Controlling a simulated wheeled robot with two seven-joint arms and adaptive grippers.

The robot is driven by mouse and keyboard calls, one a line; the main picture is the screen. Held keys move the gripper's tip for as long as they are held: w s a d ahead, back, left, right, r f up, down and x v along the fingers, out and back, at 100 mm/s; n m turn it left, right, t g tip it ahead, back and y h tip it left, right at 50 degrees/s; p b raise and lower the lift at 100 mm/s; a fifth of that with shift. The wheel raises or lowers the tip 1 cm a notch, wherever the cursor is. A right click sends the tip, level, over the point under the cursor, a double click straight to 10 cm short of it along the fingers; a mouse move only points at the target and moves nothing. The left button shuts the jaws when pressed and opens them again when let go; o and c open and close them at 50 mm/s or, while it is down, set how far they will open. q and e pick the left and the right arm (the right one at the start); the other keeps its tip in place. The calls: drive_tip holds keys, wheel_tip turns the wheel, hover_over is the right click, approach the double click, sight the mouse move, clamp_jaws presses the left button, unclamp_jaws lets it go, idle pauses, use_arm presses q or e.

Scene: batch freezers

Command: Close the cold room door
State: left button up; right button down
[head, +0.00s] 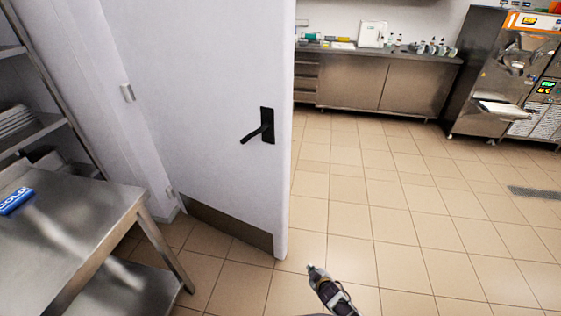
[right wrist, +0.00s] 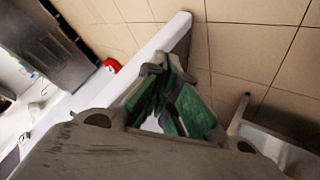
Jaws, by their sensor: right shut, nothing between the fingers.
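The white cold room door (head: 205,70) stands open in the head view, its hinges at the left and its free edge at the right. A black lever handle (head: 262,130) is near that free edge. My right gripper (head: 313,271) is low in the head view, just right of the door's bottom corner, apart from the handle. In the right wrist view its green-padded fingers (right wrist: 172,108) are shut and empty, in front of a long white panel edge (right wrist: 165,42), likely the door. I cannot tell whether they touch it. My left gripper is not in view.
A steel table (head: 95,215) with a blue "COLD" item (head: 16,201) stands at the left, near shelving (head: 35,130). A steel counter (head: 375,80) and a batch freezer (head: 505,75) stand at the back. The tiled floor (head: 400,200) right of the door is clear.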

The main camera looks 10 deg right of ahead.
drive_tip(key=w+a+r+n+t, duration=0.1)
drive_tip(key=w+a+r+n, duration=0.1)
drive_tip(key=w+r, duration=0.35)
drive_tip(key=w+a+r+n+t+y, duration=0.1)
drive_tip(key=w+a+r+n+t, duration=0.15)
drive_tip(key=r, duration=0.65)
drive_tip(key=w+a+r+n+t, duration=0.1)
drive_tip(key=w+a+r, duration=0.25)
drive_tip(key=r, duration=0.35)
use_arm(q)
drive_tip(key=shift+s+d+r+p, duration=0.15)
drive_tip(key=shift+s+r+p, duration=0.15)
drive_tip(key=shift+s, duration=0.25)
use_arm(e)
drive_tip(key=w+a+r+n+t+y, duration=0.1)
drive_tip(key=r+n+t, duration=0.1)
drive_tip(key=r, duration=0.7)
drive_tip(key=w+a+r+n+t, duration=0.1)
drive_tip(key=r+n, duration=0.3)
drive_tip(key=r, duration=0.5)
drive_tip(key=shift+w+a+r+n+t+y, duration=0.4)
drive_tip(key=shift+w+a, duration=0.15)
drive_tip(key=shift+a, duration=0.2)
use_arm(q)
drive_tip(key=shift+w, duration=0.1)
use_arm(e)
drive_tip(key=shift+w+a, duration=0.1)
